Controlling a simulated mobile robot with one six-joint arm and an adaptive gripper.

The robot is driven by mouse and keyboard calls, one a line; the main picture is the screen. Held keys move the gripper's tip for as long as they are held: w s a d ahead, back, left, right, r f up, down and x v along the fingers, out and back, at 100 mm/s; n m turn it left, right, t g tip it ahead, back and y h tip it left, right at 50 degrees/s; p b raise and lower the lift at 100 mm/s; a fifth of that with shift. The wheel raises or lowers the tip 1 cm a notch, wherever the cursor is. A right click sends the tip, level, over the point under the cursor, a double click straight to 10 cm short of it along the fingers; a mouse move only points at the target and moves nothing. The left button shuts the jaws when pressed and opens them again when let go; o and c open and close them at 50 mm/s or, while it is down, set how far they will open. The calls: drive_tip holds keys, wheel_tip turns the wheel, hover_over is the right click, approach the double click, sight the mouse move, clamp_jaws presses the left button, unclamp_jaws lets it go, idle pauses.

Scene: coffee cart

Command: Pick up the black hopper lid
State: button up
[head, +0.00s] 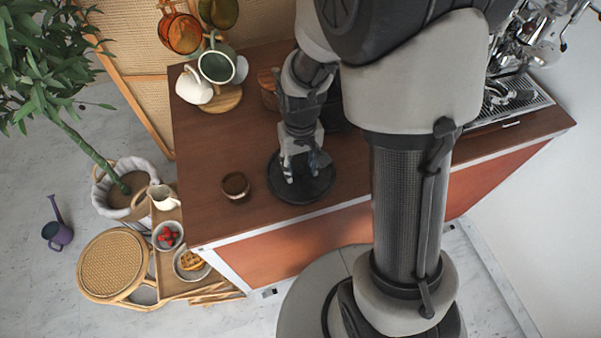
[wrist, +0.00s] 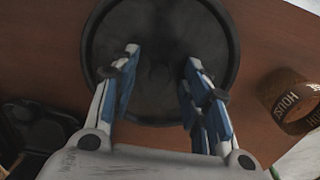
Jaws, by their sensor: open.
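A round black disc with a raised rim (head: 318,191) lies flat on the brown counter in the head view, near its front edge. It fills the upper middle of the wrist view (wrist: 226,72). I cannot tell whether this disc is the hopper lid or a tray under it; the middle is dark and shows no clear separate shape. My gripper (head: 304,174) points down over the disc. In the wrist view my gripper (wrist: 162,57) is open, its fingers apart over the disc with nothing visibly held. Whether the fingertips touch it is unclear.
A brown cup or ring with lettering (wrist: 292,100) stands close by, also in the head view (head: 235,186). A mug stand (head: 222,98) is behind left. An espresso machine (head: 520,60) stands at the right.

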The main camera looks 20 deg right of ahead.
drive_tip(key=shift+c, duration=0.3)
clamp_jaws()
drive_tip(key=shift+r, duration=0.15)
